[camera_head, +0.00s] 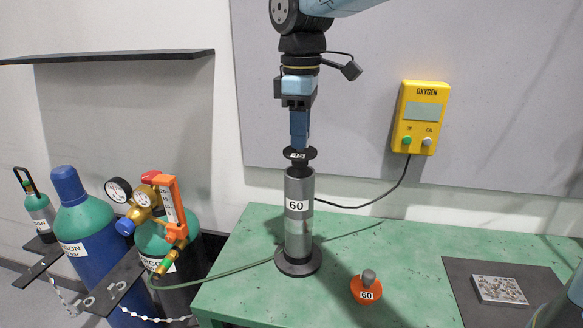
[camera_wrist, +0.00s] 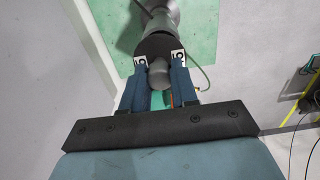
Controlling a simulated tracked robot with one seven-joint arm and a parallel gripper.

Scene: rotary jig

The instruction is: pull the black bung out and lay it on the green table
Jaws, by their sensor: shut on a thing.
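The black bung (camera_head: 300,154) has a dark flanged disc with a small white label. My gripper (camera_head: 299,143) points straight down from above and is shut on its knob. In the wrist view the grey knob (camera_wrist: 159,76) sits between the two blue fingers (camera_wrist: 158,66), with the dark disc (camera_wrist: 153,46) beyond. The bung's lower dark part meets the mouth of a grey upright cylinder (camera_head: 299,188) labelled 60. The disc stands above the cylinder's rim; how deep the lower part sits inside is hidden. The cylinder stands on a black round base on the green table (camera_head: 245,285).
An orange bung (camera_head: 366,290) with a grey knob, labelled 60, stands right of the cylinder. A dark mat (camera_head: 465,275) with a speckled plate (camera_head: 499,290) lies further right. Gas cylinders and a regulator stand left. A green hose runs behind the cylinder's base. The table's front-left is clear.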

